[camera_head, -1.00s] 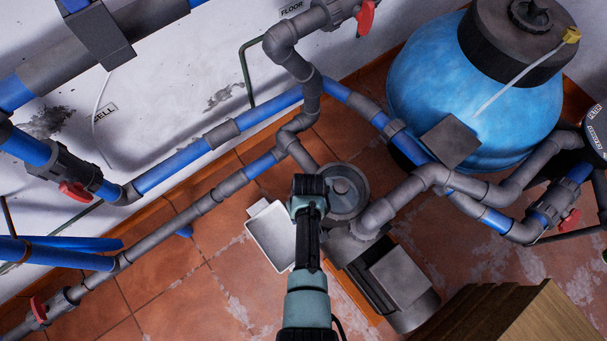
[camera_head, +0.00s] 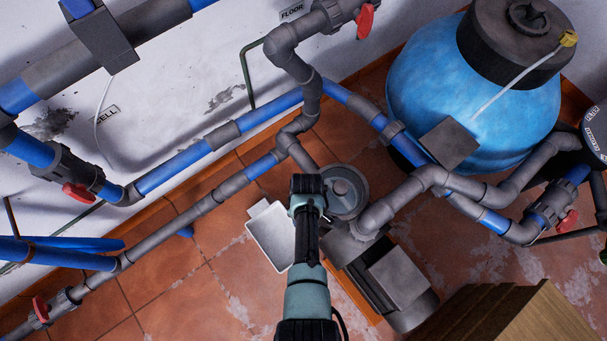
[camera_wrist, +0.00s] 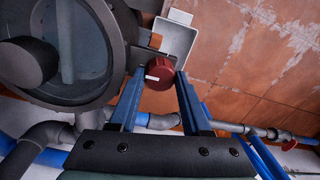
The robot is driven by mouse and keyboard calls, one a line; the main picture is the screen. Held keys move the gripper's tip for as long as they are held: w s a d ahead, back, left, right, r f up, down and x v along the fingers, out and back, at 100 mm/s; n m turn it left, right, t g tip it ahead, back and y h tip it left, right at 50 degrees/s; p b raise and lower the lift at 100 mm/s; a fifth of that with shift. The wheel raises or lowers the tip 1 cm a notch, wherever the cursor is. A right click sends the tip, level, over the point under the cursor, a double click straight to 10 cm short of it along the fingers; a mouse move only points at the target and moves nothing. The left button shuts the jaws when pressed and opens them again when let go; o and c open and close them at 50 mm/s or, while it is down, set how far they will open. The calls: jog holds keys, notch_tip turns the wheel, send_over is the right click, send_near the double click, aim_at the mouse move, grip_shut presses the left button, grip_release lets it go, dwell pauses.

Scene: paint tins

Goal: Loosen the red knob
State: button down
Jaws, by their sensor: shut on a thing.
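The red knob (camera_wrist: 159,73) shows in the wrist view, a dark red round cap with a small pale mark, beside the round pump housing. My gripper (camera_wrist: 158,78) has its two blue fingers on either side of the knob and is shut on it. In the head view my gripper (camera_head: 307,186) is seen from above, next to the clear-lidded pump strainer (camera_head: 346,190). The knob is hidden behind my arm in that view.
A white tray (camera_head: 262,240) lies on the tiled floor left of my arm. The grey pump motor (camera_head: 400,277) stands to the right. Grey and blue pipes run behind, with a blue tank (camera_head: 420,80) at the back right and a wooden block (camera_head: 545,315) at the lower right.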

jog(key=shift+c, duration=1.8)
grip_release()
